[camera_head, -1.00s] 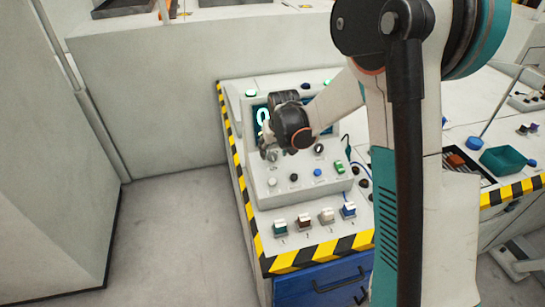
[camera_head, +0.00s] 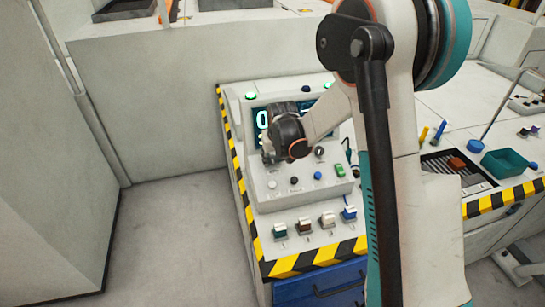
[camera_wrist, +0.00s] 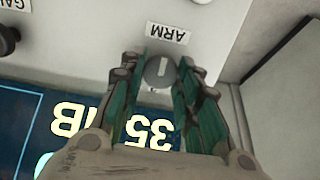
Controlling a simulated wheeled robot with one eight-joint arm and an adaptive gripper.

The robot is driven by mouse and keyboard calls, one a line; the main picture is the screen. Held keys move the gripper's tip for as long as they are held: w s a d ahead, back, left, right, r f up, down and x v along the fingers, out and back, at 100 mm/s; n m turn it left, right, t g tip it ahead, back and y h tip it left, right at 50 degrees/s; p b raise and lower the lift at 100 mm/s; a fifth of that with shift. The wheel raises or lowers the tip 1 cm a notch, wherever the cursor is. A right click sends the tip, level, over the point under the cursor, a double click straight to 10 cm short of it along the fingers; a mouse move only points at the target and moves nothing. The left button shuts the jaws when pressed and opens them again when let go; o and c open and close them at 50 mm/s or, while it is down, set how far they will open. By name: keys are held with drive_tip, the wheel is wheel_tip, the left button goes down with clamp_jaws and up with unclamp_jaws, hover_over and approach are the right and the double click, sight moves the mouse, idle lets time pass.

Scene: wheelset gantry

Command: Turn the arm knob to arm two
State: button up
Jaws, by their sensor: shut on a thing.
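The arm knob (camera_wrist: 158,72) is a round grey knob with a pale pointer bar, below an upside-down "ARM" label (camera_wrist: 167,33) in the wrist view. My gripper (camera_wrist: 164,68) has its green fingers on either side of the knob and is shut on it. The pointer bar runs nearly up and down in that view. In the head view my gripper (camera_head: 268,157) is at the left of the sloped console (camera_head: 300,188), and it hides the knob there.
A lit display (camera_wrist: 95,130) lies next to the knob. A black knob (camera_wrist: 8,38) stands to the left in the wrist view. Small buttons, including a blue one (camera_head: 318,175) and a green one (camera_head: 340,170), and several rocker switches sit lower on the console. Open floor lies left.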

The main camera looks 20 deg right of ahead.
drive_tip(key=shift+m, duration=0.3)
drive_tip(key=m+b, duration=0.1)
drive_tip(key=m, duration=0.3)
drive_tip(key=shift+d, duration=0.1)
drive_tip(key=shift+m, duration=2.1)
drive_tip(key=o, duration=1.1)
